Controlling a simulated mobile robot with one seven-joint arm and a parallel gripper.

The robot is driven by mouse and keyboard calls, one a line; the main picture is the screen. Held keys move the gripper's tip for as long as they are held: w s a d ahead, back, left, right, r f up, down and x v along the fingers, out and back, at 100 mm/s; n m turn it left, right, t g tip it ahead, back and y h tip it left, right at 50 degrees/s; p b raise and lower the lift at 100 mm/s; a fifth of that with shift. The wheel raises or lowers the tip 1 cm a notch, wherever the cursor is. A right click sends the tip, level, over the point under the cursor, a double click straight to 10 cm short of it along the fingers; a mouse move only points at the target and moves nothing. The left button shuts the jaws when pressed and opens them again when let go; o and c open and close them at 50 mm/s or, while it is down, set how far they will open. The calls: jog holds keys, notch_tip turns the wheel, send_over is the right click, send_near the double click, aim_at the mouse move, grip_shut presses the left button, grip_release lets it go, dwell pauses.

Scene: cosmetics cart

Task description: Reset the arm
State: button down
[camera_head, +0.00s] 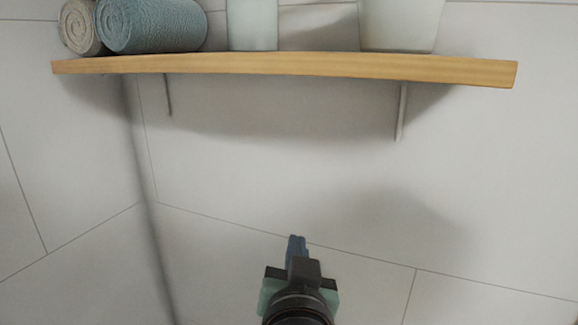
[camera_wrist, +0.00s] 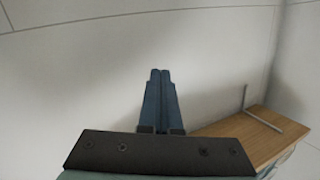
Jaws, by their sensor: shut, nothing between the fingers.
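My gripper (camera_head: 297,241) is at the bottom middle of the head view, in front of a pale tiled wall and below a wooden shelf. Its fingers point up and away in the picture. In the wrist view my gripper (camera_wrist: 160,74) shows two blue fingers pressed together, with nothing between them. A dark mounting plate lies across the bottom of that view. The fingers appear clear of the shelf.
The wooden shelf (camera_head: 290,66) spans the top of the head view and carries rolled towels (camera_head: 150,25), a pale container (camera_head: 252,25) and a white pot (camera_head: 400,24). Two brackets are under it. In the wrist view a wooden board (camera_wrist: 240,135) with a bracket is at lower right.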

jog(key=s+r+n+t, duration=0.1)
jog(key=s+r+t, duration=0.2)
jog(key=r, duration=0.6)
jog(key=s+r+n+t, duration=0.1)
jog(key=s+r+t, duration=0.3)
jog(key=s+r, duration=0.3)
jog(key=s+a+r+t, duration=0.1)
jog(key=s+r+t, duration=0.3)
jog(key=r, duration=0.9)
jog(key=shift+s+n, duration=0.4)
dwell(3.0)
